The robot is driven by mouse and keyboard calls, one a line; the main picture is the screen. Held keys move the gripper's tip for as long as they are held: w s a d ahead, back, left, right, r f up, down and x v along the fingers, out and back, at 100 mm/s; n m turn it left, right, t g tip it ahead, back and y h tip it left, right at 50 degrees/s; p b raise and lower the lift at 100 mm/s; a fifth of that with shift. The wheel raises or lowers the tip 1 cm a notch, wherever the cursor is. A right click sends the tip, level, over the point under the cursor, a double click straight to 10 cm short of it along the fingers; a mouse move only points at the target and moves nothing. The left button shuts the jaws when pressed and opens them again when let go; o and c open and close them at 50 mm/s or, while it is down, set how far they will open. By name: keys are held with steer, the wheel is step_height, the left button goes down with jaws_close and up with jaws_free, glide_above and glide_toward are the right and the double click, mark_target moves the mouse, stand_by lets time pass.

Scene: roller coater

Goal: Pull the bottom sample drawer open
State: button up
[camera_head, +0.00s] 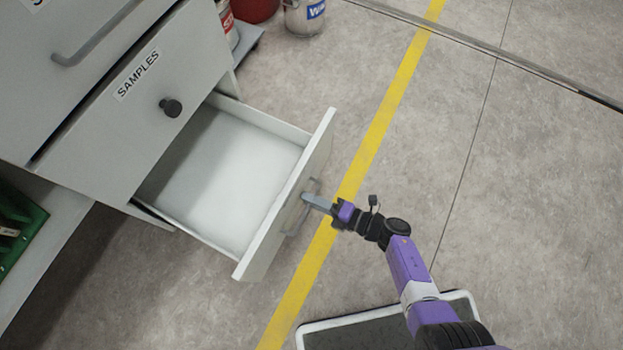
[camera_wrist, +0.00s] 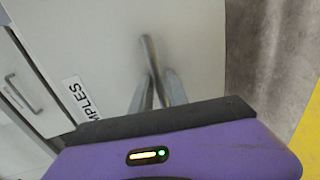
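The bottom sample drawer (camera_head: 283,205) stands pulled well out of the grey cabinet, its white inside empty. Its front carries a bar handle (camera_head: 300,212). My gripper (camera_head: 314,200) is at this handle, reaching in from the right. In the wrist view the handle bar (camera_wrist: 149,52) runs between my two fingers (camera_wrist: 156,85), which sit close on both sides of it and look shut on it. The drawer front (camera_wrist: 185,45) fills much of that view, with a SAMPLES label (camera_wrist: 84,95) partly hidden by my gripper body.
Above the open drawer is a closed drawer (camera_head: 125,125) with a SAMPLES label and a round black knob (camera_head: 171,107). Paint cans (camera_head: 304,15) stand at the top. A yellow floor line (camera_head: 385,95) passes near the drawer front. Floor to the right is clear.

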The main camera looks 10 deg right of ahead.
steer(key=p+v, duration=0.2)
steer(key=v, duration=0.5)
steer(key=shift+s+d, duration=0.25)
steer(key=shift+d, duration=0.05)
stand_by(0.4)
